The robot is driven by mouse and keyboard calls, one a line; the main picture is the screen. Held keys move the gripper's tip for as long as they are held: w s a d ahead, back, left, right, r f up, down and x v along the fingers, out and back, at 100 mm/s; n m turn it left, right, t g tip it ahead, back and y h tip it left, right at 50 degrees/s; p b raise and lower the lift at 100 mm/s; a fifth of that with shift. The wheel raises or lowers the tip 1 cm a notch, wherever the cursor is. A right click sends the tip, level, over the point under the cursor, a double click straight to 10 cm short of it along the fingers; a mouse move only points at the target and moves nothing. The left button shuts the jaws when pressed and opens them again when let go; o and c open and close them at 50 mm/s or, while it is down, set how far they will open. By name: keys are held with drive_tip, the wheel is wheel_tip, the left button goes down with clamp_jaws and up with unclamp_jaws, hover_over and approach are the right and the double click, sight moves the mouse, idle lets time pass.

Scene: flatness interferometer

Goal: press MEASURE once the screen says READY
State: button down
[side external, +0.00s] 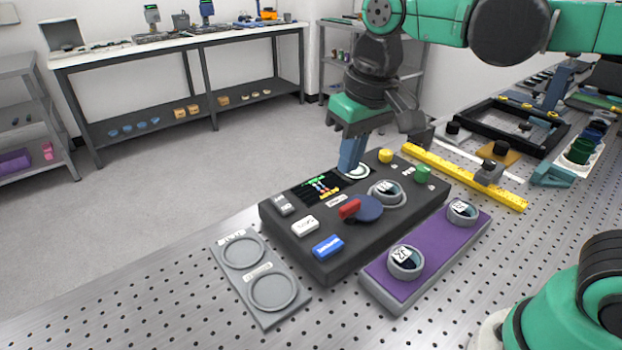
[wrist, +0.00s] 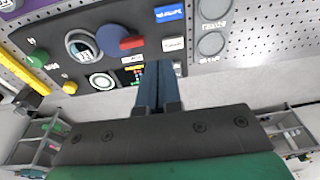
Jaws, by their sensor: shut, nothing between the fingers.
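The dark console (side external: 330,262) lies on the perforated table. Its screen (side external: 318,187) is lit with green text and coloured marks too small to read; my fingers partly cover it in the wrist view (wrist: 128,76). A blue button (side external: 328,246) is at the console's front corner, also in the wrist view (wrist: 170,13). A white button (side external: 304,225) and a grey one (side external: 283,203) line the same edge. Their labels are not legible, so I cannot tell which says MEASURE. My gripper (side external: 351,170) is shut and empty, pointing down above the console's back edge, beside the screen.
A red lever (side external: 350,208) on a blue disc and a round lens (side external: 386,193) stand up from the console. Yellow (side external: 385,156) and green (side external: 422,174) knobs are at its far end. A purple tray (side external: 430,254) and grey holder (side external: 260,278) flank it. A yellow ruler (side external: 465,177) lies behind.

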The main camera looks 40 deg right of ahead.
sight(327, 244)
drive_tip(key=shift+w+a+r+g, duration=0.2)
drive_tip(key=shift+a+r+g, duration=0.15)
drive_tip(key=shift+a+g, duration=0.25)
drive_tip(key=shift+w+a+r+g, duration=0.15)
drive_tip(key=shift+a+r+g, duration=0.25)
drive_tip(key=shift+a, duration=0.25)
wheel_tip(327, 244, down, 14)
drive_tip(key=shift+f, duration=0.1)
drive_tip(key=shift+f, duration=0.95)
drive_tip(key=shift+w+r, duration=0.1)
wheel_tip(327, 244, up, 14)
drive_tip(key=shift+r, duration=0.15)
idle(0.9)
